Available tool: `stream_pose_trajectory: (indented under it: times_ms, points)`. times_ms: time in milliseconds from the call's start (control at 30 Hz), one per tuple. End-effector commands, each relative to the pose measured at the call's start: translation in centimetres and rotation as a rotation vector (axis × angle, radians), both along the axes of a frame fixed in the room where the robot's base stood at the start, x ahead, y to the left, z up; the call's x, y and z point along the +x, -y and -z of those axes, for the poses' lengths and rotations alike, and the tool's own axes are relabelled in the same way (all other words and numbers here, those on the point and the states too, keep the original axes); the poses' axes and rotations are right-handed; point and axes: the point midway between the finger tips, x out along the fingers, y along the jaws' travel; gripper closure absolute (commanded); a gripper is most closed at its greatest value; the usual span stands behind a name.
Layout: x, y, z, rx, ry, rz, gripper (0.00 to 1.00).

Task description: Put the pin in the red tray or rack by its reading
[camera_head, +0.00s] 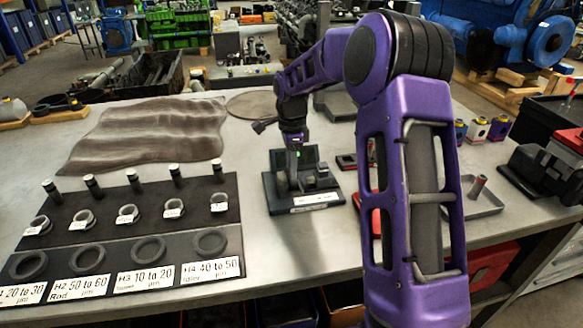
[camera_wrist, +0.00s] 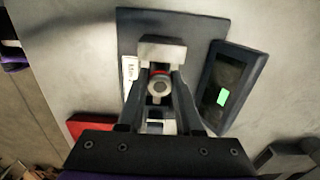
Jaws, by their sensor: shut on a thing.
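My gripper (camera_head: 293,172) is over a dark measuring stand (camera_head: 325,203) in the middle of the bench. In the wrist view my gripper (camera_wrist: 158,90) is shut on a small round metal pin (camera_wrist: 158,87), seen end-on between the fingers. A pale block of the stand (camera_wrist: 162,52) lies just beyond it. I cannot tell whether the pin touches the stand. The stand's dark display (camera_wrist: 222,90) has a green patch, but no reading is legible. A red tray (camera_head: 374,222) is mostly hidden behind my arm. A black rack (camera_head: 135,192) with labelled range cards stands at left.
The rack holds several dark upright pins, tagged rings and larger rings. A grey tray (camera_head: 486,207) with a small cylinder (camera_head: 478,187) lies at right, near a dark machine (camera_head: 545,170). A wavy brown mat (camera_head: 150,132) lies behind the rack. Bare bench separates rack and stand.

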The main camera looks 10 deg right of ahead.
Motion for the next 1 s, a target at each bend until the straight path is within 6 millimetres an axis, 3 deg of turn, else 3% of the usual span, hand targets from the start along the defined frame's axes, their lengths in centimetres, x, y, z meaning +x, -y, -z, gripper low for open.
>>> stream_pose_trajectory:
  times_ms: [1000]
  points:
    - [0.1, 0.0, -5.2, 0.000, 0.003, 0.000, 1.00]
